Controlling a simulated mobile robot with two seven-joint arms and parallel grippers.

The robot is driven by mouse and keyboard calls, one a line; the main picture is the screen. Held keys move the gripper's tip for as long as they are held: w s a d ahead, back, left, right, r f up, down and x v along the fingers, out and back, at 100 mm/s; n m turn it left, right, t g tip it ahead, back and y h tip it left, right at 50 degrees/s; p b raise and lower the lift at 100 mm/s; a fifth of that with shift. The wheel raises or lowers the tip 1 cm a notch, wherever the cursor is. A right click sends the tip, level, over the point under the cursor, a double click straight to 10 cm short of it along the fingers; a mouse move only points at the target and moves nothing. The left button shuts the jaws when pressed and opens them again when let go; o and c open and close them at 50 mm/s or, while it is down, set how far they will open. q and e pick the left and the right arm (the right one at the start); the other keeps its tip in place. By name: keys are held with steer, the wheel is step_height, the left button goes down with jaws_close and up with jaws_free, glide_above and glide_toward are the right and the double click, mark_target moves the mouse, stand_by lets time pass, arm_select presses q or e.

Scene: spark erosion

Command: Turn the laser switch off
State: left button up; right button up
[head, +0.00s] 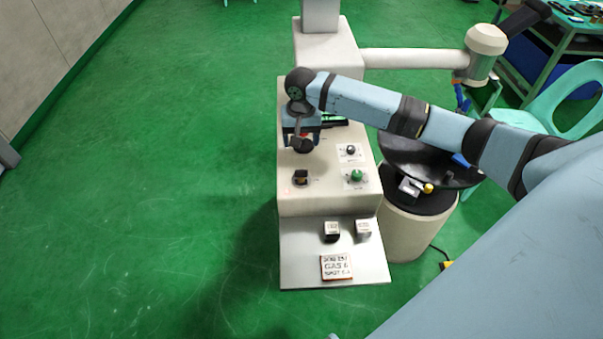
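A beige control box (325,197) stands ahead of me with several controls on its sloping face. My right arm reaches in from the right, and its gripper (302,140) points down at the upper left of this face. A round black knob (303,147) shows right at the gripper's tips; I cannot tell whether they touch it. A black switch (301,178) sits below it, clear of the gripper. The labels are too small to read, so I cannot tell which control is the laser switch. My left gripper is out of view.
A green knob (356,175) and a small dial (350,150) sit on the right of the panel. Two small blocks (332,229) and a printed sign (336,267) are on the lower ledge. A round black-topped stand (408,231) and a turquoise chair (559,102) are at right. Green floor at left is clear.

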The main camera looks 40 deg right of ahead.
mark_target(301, 170)
step_height(301, 170, down, 14)
steer(key=shift+d+r, duration=0.1)
steer(key=shift+r, duration=0.15)
stand_by(0.3)
